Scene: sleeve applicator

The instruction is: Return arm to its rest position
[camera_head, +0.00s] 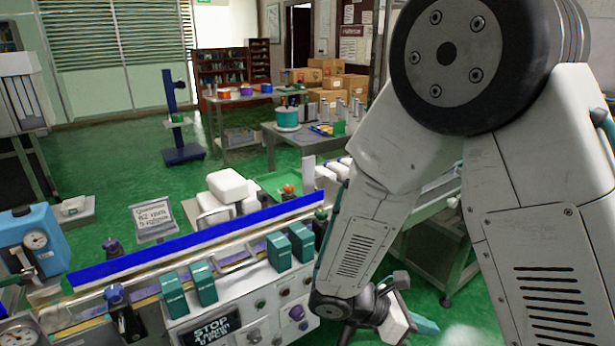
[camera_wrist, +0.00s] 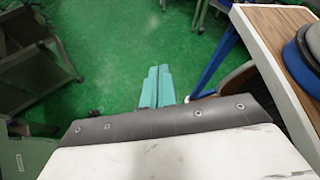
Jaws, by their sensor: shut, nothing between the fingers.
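My arm is folded and fills the right side of the head view. My gripper (camera_head: 424,325) hangs low at the bottom of that view, right of the sleeve machine (camera_head: 255,300) and apart from it. In the wrist view its two teal fingers (camera_wrist: 158,72) lie side by side with no gap that holds anything. They point out over bare green floor and touch nothing.
In the wrist view a white-edged wooden table (camera_wrist: 262,60) with round blue and grey things stands close on the right. A grey metal frame (camera_wrist: 35,80) is on the left. Teal boxes (camera_head: 203,282) stand along the machine front. Open green floor (camera_head: 130,175) lies behind.

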